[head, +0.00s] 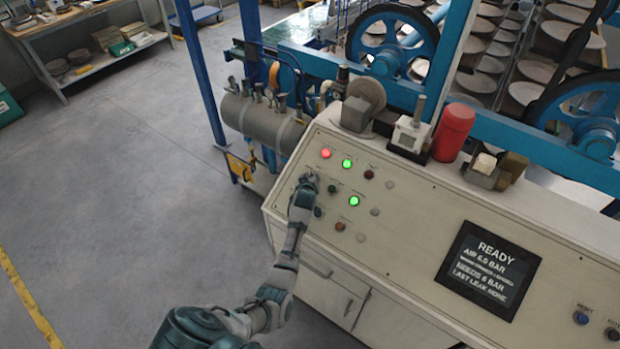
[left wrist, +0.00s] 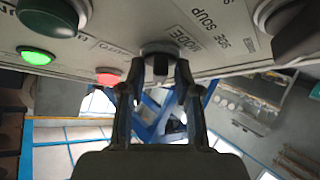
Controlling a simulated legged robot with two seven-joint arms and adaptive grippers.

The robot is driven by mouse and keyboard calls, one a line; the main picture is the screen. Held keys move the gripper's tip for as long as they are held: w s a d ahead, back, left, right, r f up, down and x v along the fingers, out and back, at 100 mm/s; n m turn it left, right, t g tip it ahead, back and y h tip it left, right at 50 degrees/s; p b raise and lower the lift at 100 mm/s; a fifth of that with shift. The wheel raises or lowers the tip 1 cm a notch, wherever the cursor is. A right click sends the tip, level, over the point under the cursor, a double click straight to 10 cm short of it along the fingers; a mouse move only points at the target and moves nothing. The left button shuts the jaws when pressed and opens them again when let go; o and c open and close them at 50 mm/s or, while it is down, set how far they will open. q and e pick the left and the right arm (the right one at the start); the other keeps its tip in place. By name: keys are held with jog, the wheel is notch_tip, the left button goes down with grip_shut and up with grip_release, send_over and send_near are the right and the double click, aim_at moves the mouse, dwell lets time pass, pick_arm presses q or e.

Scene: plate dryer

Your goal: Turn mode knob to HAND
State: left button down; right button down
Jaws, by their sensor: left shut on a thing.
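My left gripper (head: 306,184) reaches over the control panel (head: 415,215) in the head view, at the panel's left end. In the left wrist view my left gripper (left wrist: 158,74) has a finger on each side of the dark mode knob (left wrist: 159,62) and is shut on it. The word MODE is printed beside the knob, upside down in this view. Which position the knob points to cannot be read. In the head view my gripper hides the knob. My right gripper is not in view.
A red lamp (head: 325,153) and green lamps (head: 347,163) are lit near the gripper, with several small buttons around. A dark display (head: 488,270) reads READY. A red cylinder (head: 453,132) and a gauge box (head: 408,134) stand on the panel's back ledge.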

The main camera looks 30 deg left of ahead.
pick_arm(q)
jog(key=shift+d+f, duration=0.1)
jog(key=shift+f, duration=0.2)
jog(key=c, duration=1.2)
grip_release()
jog(key=shift+o, duration=0.2)
jog(key=shift+w, duration=0.1)
jog(key=v, duration=1.1)
jog(key=shift+s+d+r, duration=0.15)
jog(key=shift+s+r, duration=0.1)
jog(key=shift+s, duration=0.05)
